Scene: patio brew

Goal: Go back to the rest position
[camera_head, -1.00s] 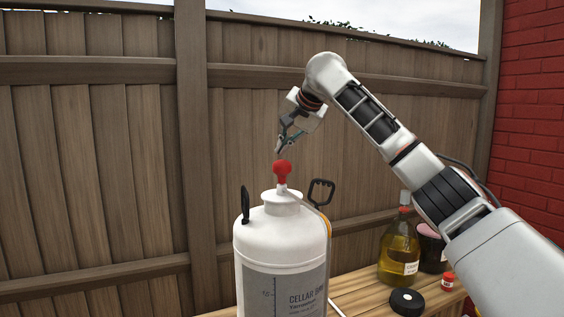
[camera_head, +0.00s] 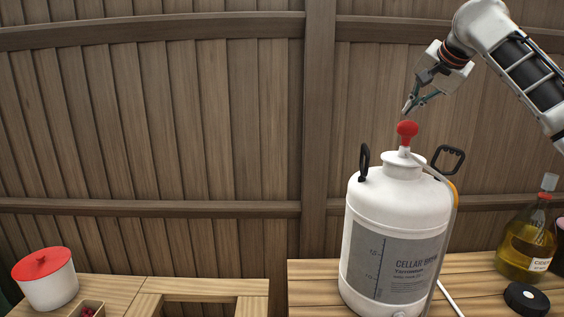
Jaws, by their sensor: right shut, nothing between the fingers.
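My right gripper (camera_head: 411,107) is in the upper right of the head view, shut and empty. Its fingertips point down, just above the red knob (camera_head: 407,129) on top of the white fermenter (camera_head: 398,200); a small gap seems to show between them. The fermenter stands upright on the wooden table (camera_head: 312,271), with a grey label, black handles and a pale tube down its right side. My left gripper is not in view.
A glass bottle of yellow liquid (camera_head: 525,245) and a black lid (camera_head: 526,299) are right of the fermenter. A wooden fence (camera_head: 150,130) closes off the back.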

